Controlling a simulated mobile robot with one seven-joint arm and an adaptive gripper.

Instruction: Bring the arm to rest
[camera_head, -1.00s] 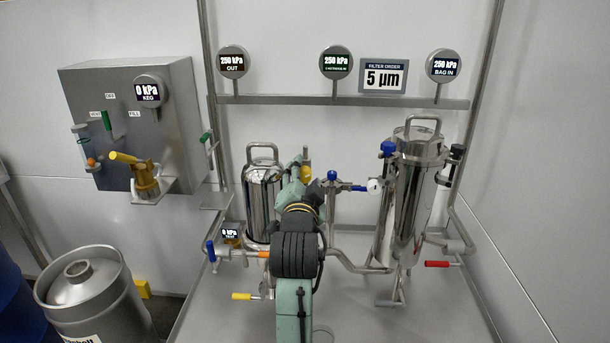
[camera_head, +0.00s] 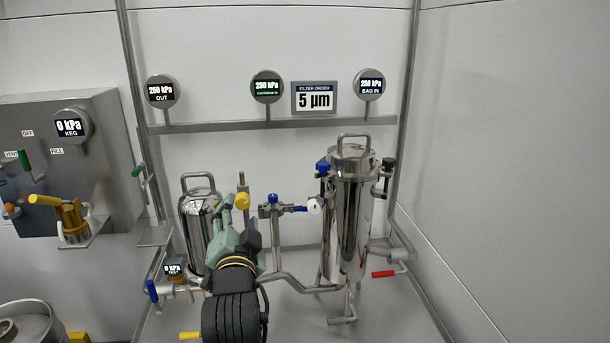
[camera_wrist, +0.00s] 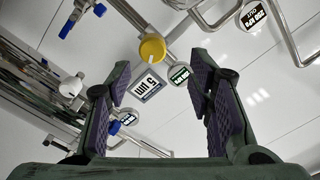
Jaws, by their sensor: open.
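My gripper (camera_wrist: 165,105) is open and empty in the wrist view, with its two purple-padded fingers spread apart. In the head view my gripper (camera_head: 244,222) is partly hidden behind my own wrist, in front of the piping between the two steel housings. A yellow round knob (camera_wrist: 152,48) shows beyond and between the fingers in the wrist view, apart from them. The same knob (camera_head: 242,201) stands just above the gripper in the head view.
A small steel housing (camera_head: 196,226) stands left of my gripper and a tall filter housing (camera_head: 350,220) right of it. A blue-handled valve (camera_head: 272,199) is close on the right. Gauges and a "5 µm" sign (camera_head: 314,97) are above. A grey keg box (camera_head: 70,160) is far left.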

